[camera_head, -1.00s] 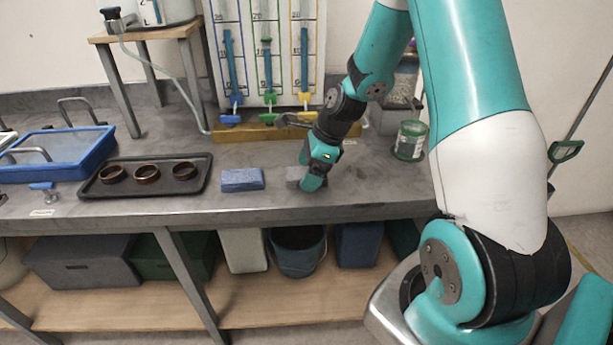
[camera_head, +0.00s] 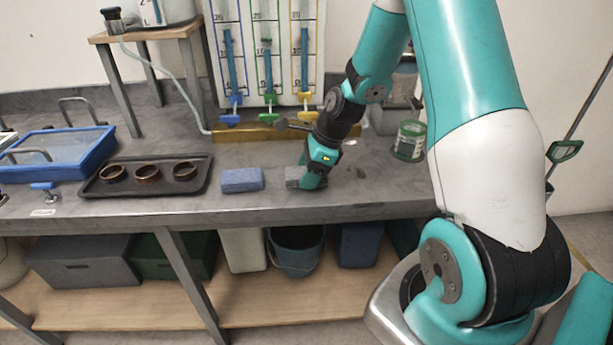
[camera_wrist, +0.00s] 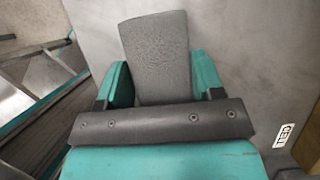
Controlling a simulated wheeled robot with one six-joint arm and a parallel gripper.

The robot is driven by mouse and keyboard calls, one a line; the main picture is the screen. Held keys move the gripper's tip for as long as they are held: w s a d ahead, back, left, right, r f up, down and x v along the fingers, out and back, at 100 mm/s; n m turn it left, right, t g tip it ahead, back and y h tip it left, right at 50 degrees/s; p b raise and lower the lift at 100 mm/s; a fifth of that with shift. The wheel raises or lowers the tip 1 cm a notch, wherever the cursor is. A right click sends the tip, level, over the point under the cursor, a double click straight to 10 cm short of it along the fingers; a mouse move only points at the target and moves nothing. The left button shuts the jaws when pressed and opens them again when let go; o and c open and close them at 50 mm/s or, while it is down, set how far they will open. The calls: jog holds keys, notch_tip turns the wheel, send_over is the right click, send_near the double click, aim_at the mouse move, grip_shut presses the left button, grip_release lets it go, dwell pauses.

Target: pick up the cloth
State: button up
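A grey, block-like folded cloth (camera_head: 294,176) lies on the grey bench near its front edge. In the wrist view the cloth (camera_wrist: 157,50) is a grey textured slab reaching away between the two teal fingers. My gripper (camera_head: 309,183) points down at the bench over the cloth's right part and hides that part in the head view. In the wrist view my gripper (camera_wrist: 160,62) has one finger close along each side of the cloth. No clear gap shows, but I cannot tell whether the fingers press on it.
A blue sponge-like block (camera_head: 242,180) lies just left of the cloth. Further left are a black tray (camera_head: 95,187) with three brown rings and a blue-rimmed tray (camera_head: 60,172). A green-and-white can (camera_head: 409,141) stands right. A rack of tubes (camera_head: 262,55) stands behind.

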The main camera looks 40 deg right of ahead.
jog(key=shift+r, duration=0.1)
jog(key=shift+c, duration=0.4)
jog(key=shift+r, duration=0.35)
notch_tip(320, 180, up, 20)
jog(key=p, duration=0.1)
jog(key=shift+f, duration=0.2)
